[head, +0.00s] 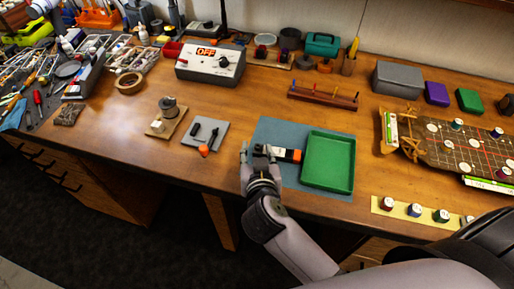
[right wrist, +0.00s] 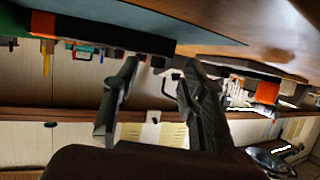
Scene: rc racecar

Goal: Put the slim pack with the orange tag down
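The slim pack with the orange tag (head: 286,154) is dark, with a white band and an orange end. It lies on the blue-grey mat (head: 272,130), just left of the green tray (head: 328,162), its orange end toward the tray. My right gripper (head: 256,153) is at the pack's left end, low over the mat. In the right wrist view the picture is upside down; the pack (right wrist: 95,30) appears against the mat, beyond the fingertips. The fingers (right wrist: 160,62) are apart with no pack between them.
A grey pad (head: 205,133) with small dark parts and a wooden base with a spool (head: 168,110) stand to the left. A rack of coloured pegs (head: 323,96) is behind. The box reading OFF (head: 210,65) stands farther back. The green tray is empty.

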